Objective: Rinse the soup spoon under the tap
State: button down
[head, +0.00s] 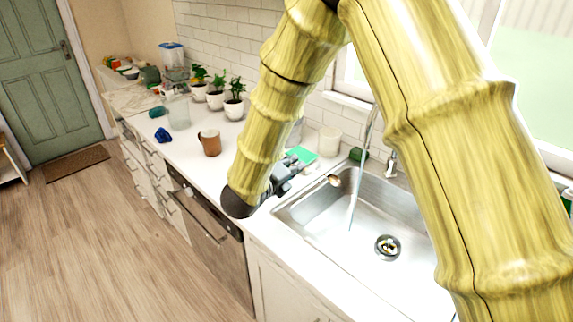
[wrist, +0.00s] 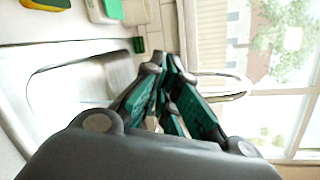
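My gripper (head: 298,172) is over the left rim of the steel sink (head: 312,220). Its fingers, close together in the wrist view (wrist: 172,68), appear shut on the soup spoon (head: 333,180). The spoon's brownish bowl sticks out to the right, just inside the sink's left side. Its handle is mostly hidden at the fingers. The tap (head: 372,118) rises behind the sink, partly hidden by my arm. A stream of water (head: 356,195) runs from it into the basin. The spoon bowl is left of the stream and looks apart from it.
A white cup (head: 329,142) and a teal item (head: 301,155) stand behind my gripper. A green item (head: 357,155) is beside the tap. A brown mug (head: 210,143), a clear pitcher (head: 178,112) and potted plants (head: 234,104) stand farther left. The drain (head: 388,247) is clear.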

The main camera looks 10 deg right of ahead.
jog(key=shift+d, duration=0.35)
jog(key=w+d+f+b, duration=0.1)
jog(key=w+d+f, duration=0.1)
jog(key=d, duration=0.6)
jog(key=shift+w+d+b, duration=0.3)
jog(key=shift+w+b, duration=0.05)
jog(key=shift+b, duration=0.05)
jog(key=shift+s+d+b, duration=0.2)
jog(key=shift+s+b, duration=0.2)
jog(key=shift+s, duration=0.2)
dwell(0.4)
jog(key=s+a+b, duration=0.2)
jog(key=a, duration=0.5)
jog(key=shift+a, duration=0.4)
dwell(0.6)
jog(key=shift+s, duration=0.1)
dwell(0.8)
